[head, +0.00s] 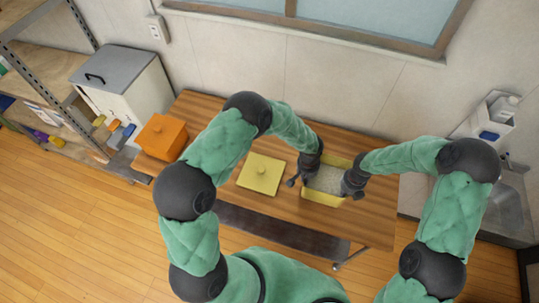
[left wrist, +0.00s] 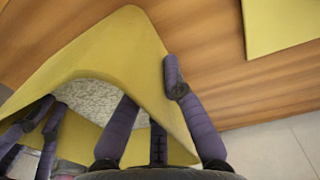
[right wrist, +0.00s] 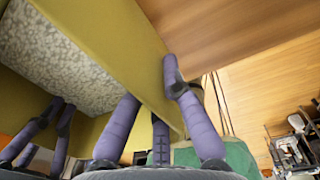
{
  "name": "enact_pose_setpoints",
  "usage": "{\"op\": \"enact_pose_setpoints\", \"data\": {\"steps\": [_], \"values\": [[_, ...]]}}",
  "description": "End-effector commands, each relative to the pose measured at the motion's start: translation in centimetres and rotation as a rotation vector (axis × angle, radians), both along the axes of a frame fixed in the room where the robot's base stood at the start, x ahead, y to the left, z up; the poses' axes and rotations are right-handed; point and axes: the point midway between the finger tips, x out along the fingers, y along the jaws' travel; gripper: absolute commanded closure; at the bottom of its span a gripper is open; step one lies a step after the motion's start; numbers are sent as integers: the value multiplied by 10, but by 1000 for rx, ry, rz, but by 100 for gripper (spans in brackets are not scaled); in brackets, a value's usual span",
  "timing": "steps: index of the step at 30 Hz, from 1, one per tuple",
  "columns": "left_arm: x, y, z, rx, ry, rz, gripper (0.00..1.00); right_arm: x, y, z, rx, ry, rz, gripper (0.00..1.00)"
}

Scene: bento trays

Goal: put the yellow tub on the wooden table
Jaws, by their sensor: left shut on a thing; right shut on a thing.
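The yellow tub (head: 322,198) is open at the top and holds a pale, speckled filling. It is over the right part of the wooden table (head: 225,185); I cannot tell whether it touches the top. My left gripper (head: 308,172) is shut on its left wall, and my right gripper (head: 350,184) is shut on its right wall. The tub's wall (left wrist: 100,55) passes between my fingers (left wrist: 145,85) in the left wrist view. The right wrist view also shows the tub's wall (right wrist: 115,45) between my fingers (right wrist: 147,80).
A flat yellow lid with a knob (head: 255,184) lies left of the tub. An orange lidded box (head: 160,145) stands at the table's left end. A grey-lidded white bin (head: 140,90) and shelves are farther left. A sink (head: 505,210) is at the right.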

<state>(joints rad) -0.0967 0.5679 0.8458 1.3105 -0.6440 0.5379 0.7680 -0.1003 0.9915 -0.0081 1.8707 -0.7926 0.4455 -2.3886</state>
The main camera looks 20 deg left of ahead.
Motion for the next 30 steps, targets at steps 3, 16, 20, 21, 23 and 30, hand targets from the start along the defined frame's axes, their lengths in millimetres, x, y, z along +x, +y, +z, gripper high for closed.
{"op": "enact_pose_setpoints", "data": {"steps": [3,16,20,21,23,30], "values": [[1,0,-2,-1,-3,0,100,1,0,-2,0,-2,0,100],[1,0,-18,-1,-3,1,100,1,0,-18,0,-2,0,100],[1,0,-23,-1,-3,0,100,1,0,-23,0,-2,0,100],[1,0,-24,-1,-3,0,100,1,0,-25,0,-2,0,100],[1,0,-27,-1,-3,1,100,1,0,-27,0,-2,0,100],[1,0,-36,-1,-3,0,100,1,0,-36,0,-2,0,100]]}}
